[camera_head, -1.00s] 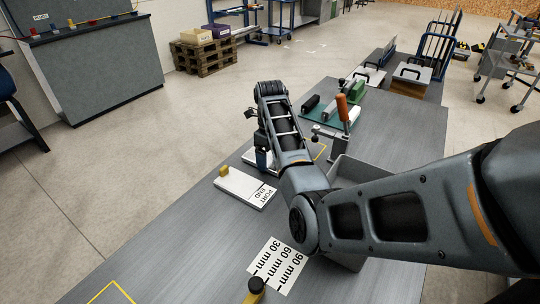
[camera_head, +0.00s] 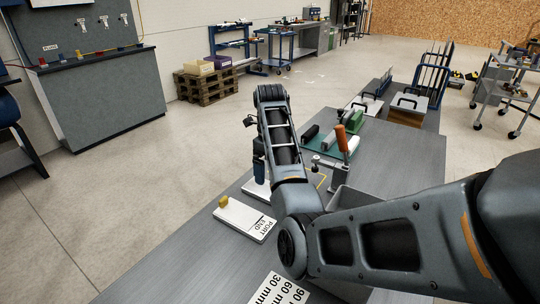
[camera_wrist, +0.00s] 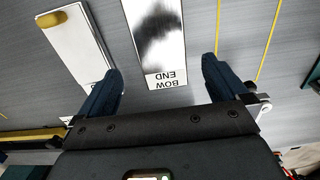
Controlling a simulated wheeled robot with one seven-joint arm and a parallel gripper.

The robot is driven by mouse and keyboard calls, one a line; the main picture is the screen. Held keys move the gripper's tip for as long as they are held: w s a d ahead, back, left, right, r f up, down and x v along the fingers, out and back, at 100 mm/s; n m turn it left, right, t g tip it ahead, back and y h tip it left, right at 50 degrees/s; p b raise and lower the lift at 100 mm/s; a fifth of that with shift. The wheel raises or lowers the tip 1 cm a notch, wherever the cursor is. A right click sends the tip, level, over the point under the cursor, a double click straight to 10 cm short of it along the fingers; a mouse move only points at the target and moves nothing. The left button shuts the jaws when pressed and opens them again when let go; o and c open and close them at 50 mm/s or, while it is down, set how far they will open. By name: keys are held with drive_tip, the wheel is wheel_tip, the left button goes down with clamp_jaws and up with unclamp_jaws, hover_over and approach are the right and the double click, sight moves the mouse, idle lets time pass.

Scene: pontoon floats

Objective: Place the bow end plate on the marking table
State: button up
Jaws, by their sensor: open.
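In the head view a white plate edge (camera_head: 252,188) shows beside my arm, mostly hidden. The port end plate (camera_head: 246,219), white with a yellow knob, lies nearer on the grey table (camera_head: 180,262); it also shows left in the wrist view (camera_wrist: 80,55). I cannot tell whether this table is the marking table.
A sheet marked 30, 60 and 90 mm (camera_head: 277,290) lies on the near table. An orange-handled clamp (camera_head: 342,140) and a grey bin (camera_head: 345,200) stand right of my arm. A green mat (camera_head: 312,155) with blocks lies beyond. Yellow lines (camera_wrist: 268,45) run right of the plate.

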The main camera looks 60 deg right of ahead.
drive_tip(key=shift+r, duration=2.2)
